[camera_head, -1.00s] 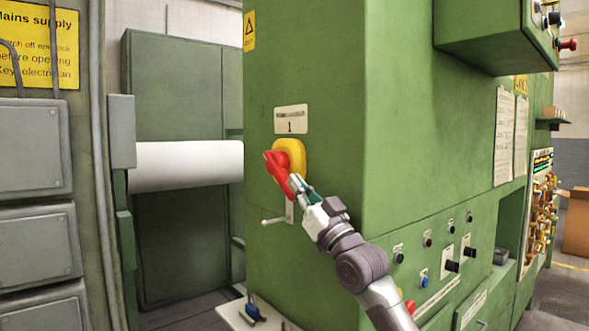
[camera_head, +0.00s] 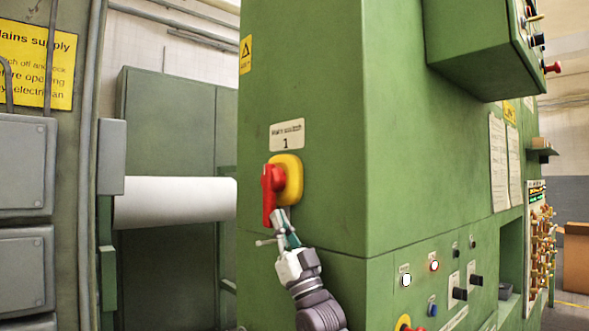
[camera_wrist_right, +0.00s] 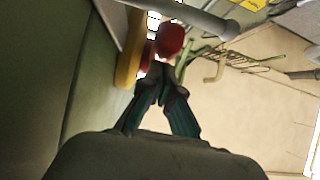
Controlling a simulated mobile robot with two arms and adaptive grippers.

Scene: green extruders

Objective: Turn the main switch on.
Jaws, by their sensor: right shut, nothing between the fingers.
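The main switch is a red rotary handle (camera_head: 271,193) on a yellow base (camera_head: 291,178), on the green cabinet face below a label with a "1" (camera_head: 287,135). The handle stands upright, its long end pointing down. My right gripper (camera_head: 279,217) is at the handle's lower end, fingers shut with nothing between them; whether they touch it is unclear. In the right wrist view, the shut fingertips (camera_wrist_right: 161,72) are just below the red handle (camera_wrist_right: 170,40), with the yellow base (camera_wrist_right: 129,55) at left. My left gripper is not in view.
The cabinet's side panel has knobs, a lit white lamp (camera_head: 406,280) and a lit lamp (camera_head: 434,265). A control box (camera_head: 470,50) overhangs at upper right. A white roll (camera_head: 175,203) lies behind at left.

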